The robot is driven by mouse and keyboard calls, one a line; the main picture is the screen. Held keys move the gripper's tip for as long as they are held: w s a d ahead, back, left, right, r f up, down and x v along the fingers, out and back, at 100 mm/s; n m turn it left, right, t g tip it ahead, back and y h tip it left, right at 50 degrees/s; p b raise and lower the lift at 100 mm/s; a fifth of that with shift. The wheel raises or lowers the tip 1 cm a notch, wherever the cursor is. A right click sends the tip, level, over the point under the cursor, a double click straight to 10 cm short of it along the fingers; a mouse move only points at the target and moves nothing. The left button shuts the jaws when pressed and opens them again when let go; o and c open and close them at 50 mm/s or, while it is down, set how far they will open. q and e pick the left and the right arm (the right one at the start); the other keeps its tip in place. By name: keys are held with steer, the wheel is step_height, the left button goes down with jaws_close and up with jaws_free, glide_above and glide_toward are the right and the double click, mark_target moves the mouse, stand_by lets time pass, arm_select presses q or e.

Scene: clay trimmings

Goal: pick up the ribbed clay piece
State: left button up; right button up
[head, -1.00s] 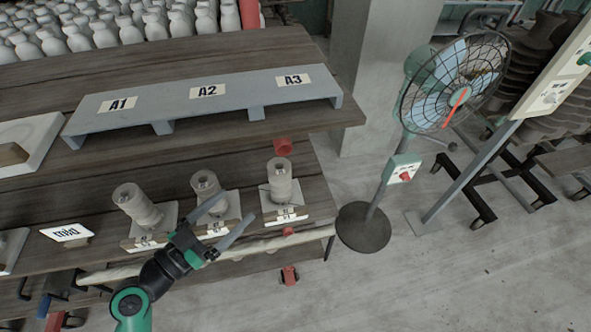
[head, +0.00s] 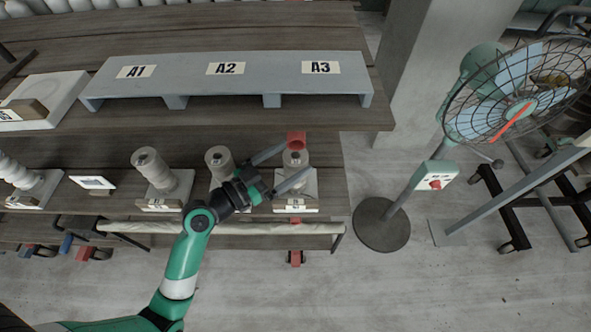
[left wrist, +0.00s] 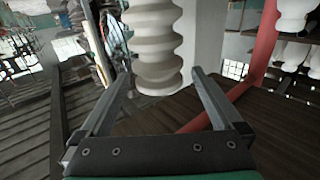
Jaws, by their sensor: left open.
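Several pale ribbed clay pieces stand upright on small white boards on the lower wooden shelf. The rightmost ribbed clay piece (head: 295,158) stands at the tips of my left gripper (head: 294,160). A middle piece (head: 219,158) and another (head: 152,166) stand to its left. My left gripper is open, one finger reaching towards each side of the rightmost piece. In the left wrist view a white ribbed piece (left wrist: 157,48) is just beyond and between the open fingertips (left wrist: 159,76), its top cut off. I cannot tell whether a finger touches it. My right gripper is not in view.
A grey raised platform (head: 225,88) labelled A1, A2, A3 is on the upper shelf behind. A white slab (head: 52,97) lies at its left. A standing fan (head: 515,95) is at the right. Open floor (head: 330,290) lies in front.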

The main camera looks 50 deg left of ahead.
mark_target(306, 151)
arm_select(q)
steer(key=w, duration=0.5)
steer(key=shift+w+d+f, duration=0.1)
steer(key=shift+d, duration=0.15)
jaws_close()
